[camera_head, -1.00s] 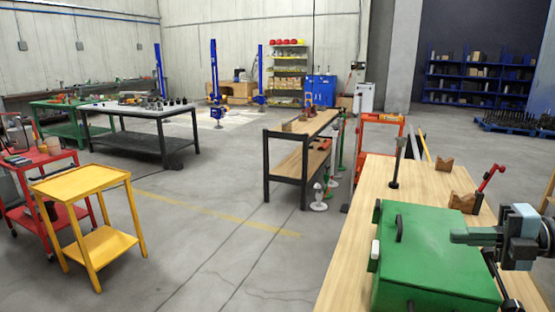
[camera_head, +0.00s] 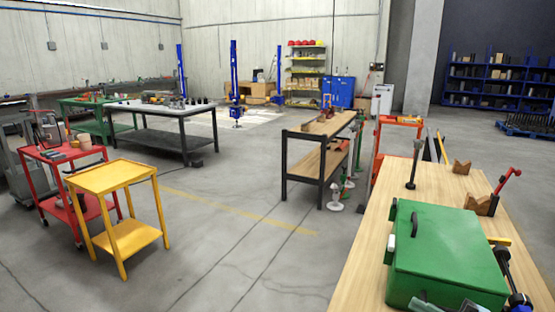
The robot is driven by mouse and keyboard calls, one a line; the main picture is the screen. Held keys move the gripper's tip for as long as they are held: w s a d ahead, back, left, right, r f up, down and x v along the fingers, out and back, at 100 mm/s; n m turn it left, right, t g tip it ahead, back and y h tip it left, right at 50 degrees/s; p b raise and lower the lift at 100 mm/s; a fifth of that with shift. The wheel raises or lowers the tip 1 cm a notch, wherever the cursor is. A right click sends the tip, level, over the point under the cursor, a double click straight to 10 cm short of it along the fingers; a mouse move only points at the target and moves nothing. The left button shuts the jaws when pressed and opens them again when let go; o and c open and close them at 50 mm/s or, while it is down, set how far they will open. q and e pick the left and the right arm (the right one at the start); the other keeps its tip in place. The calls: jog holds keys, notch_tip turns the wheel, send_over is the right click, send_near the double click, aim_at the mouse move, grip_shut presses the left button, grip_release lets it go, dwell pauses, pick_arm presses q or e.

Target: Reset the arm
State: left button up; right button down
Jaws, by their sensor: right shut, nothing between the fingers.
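My right gripper (camera_head: 430,306) shows only in part at the bottom edge of the head view, low in front of the green metal box (camera_head: 448,250). It is shut and holds nothing. The rest of it and its arm are cut off by the frame. I cannot tell whether it touches the box. My left gripper is not in view. The green box sits shut on the wooden workbench (camera_head: 372,262), with a dark handle on its lid.
On the bench stand a dark upright jack-like tool (camera_head: 413,166), wooden V-blocks (camera_head: 461,167), a red-handled tool (camera_head: 508,177) and a dark tool (camera_head: 512,278) right of the box. A yellow cart (camera_head: 110,178) and red cart (camera_head: 48,160) stand left. The floor between is open.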

jog(key=s+a+f+m+t+h, duration=0.3)
jog(key=s+f+m+h, duration=0.3)
jog(key=f+m, duration=0.4)
pick_arm(q)
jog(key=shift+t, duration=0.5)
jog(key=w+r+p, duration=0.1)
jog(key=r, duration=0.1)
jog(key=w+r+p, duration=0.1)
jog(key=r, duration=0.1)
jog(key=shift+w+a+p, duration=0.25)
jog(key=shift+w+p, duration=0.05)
jog(key=shift+p, duration=0.05)
pick_arm(e)
jog(key=s+a+f+m+g+h, duration=0.3)
jog(key=s+f+m, duration=0.2)
jog(key=s, duration=0.8)
jog(key=s+a+f+m+g+h, duration=0.3)
jog(key=s+a+f+m+g, duration=0.1)
jog(key=s+f, duration=0.8)
jog(key=shift+s+f+m, duration=0.3)
jog(key=shift+s+m, duration=0.05)
jog(key=shift+m, duration=0.05)
